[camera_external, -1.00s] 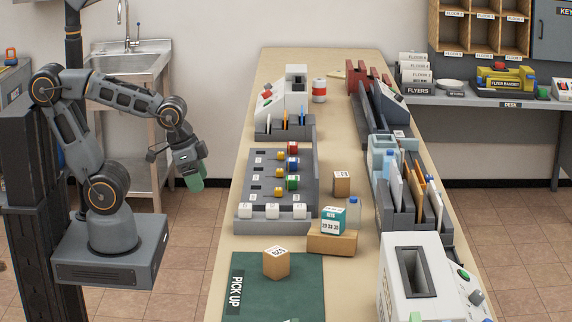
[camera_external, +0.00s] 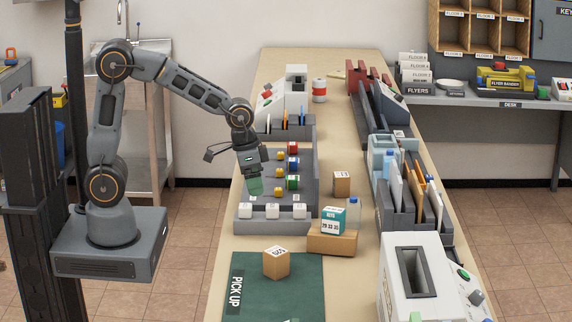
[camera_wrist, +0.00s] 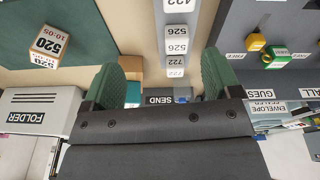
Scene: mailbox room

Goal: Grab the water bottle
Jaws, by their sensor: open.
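A clear water bottle (camera_external: 353,213) with a blue cap stands upright in the external view, right of the teal and white note box (camera_external: 333,219). A second blue-capped, bottle-like shape (camera_external: 388,172) shows farther back, beside the light blue container. My gripper (camera_external: 254,186) is over the left part of the grey block tray, left of the bottle and apart from it. In the wrist view my gripper (camera_wrist: 160,72) shows two green fingers spread apart with nothing held. I cannot make out the bottle clearly in the wrist view.
The grey tray (camera_external: 243,226) with coloured knobs and white blocks lies below my gripper. A cardboard box (camera_external: 331,243) is beside the bottle, and a small brown box (camera_external: 341,183) stands behind. A white slotted machine (camera_external: 408,250) is at front right. The green mat (camera_external: 300,298) has one box.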

